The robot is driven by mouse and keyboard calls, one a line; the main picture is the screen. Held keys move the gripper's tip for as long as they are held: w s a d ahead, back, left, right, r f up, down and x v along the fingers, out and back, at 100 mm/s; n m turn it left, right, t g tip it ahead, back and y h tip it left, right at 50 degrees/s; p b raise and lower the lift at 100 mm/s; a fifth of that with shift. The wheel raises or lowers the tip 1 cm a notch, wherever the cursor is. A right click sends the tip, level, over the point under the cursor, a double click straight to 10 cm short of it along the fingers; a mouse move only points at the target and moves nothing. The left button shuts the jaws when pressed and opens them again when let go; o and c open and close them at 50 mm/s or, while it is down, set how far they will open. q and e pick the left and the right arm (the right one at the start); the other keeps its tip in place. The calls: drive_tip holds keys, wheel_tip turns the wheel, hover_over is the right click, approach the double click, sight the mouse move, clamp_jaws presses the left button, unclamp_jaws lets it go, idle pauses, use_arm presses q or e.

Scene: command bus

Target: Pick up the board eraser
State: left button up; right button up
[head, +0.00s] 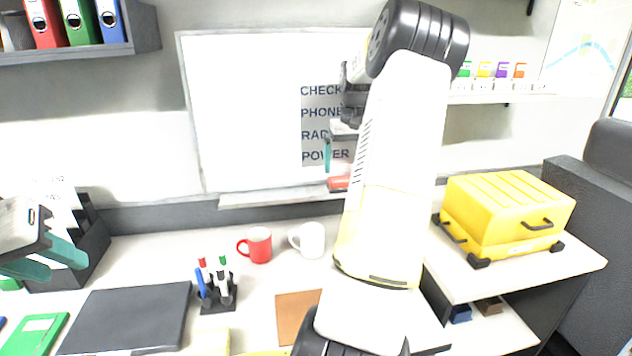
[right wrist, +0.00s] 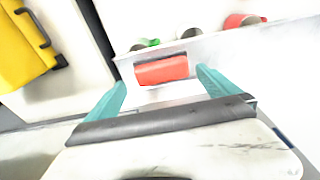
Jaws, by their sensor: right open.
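The board eraser looks like a red block (head: 338,183) at the whiteboard's lower ledge in the head view, partly hidden by my right arm. In the right wrist view the red block (right wrist: 161,70) lies just beyond and between the two teal fingertips. My right gripper (right wrist: 160,84) is open, with space between each finger and the block. In the head view one teal finger of it shows above the block; the rest is hidden by the arm. My left gripper (head: 46,262) is open and empty at the far left, near the dark file holder.
The whiteboard (head: 245,110) stands behind the desk. A red mug (head: 259,245), a white mug (head: 311,240) and a pen holder (head: 217,298) stand on the desk. A yellow case (head: 505,210) is at the right. A dark folder (head: 130,317) lies front left.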

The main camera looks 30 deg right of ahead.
sight(345, 177)
drive_tip(key=f, duration=0.3)
drive_tip(key=w+f, duration=0.1)
drive_tip(key=f, duration=0.2)
drive_tip(key=shift+w+d, duration=0.1)
drive_tip(key=shift+w, duration=0.1)
drive_tip(key=c, duration=1)
drive_tip(key=shift+r, duration=0.1)
drive_tip(key=shift+r, duration=0.1)
drive_tip(key=shift+r, duration=0.55)
wheel_tip(345, 177, up, 2)
drive_tip(key=shift+r, duration=0.2)
drive_tip(key=s+a, duration=0.2)
drive_tip(key=a, duration=0.2)
drive_tip(key=s+a, duration=0.2)
drive_tip(key=a, duration=0.3)
drive_tip(key=s+a+r, duration=0.1)
drive_tip(key=s+a, duration=0.2)
drive_tip(key=a, duration=0.2)
drive_tip(key=shift+a+r, duration=0.1)
drive_tip(key=shift+a, duration=0.15)
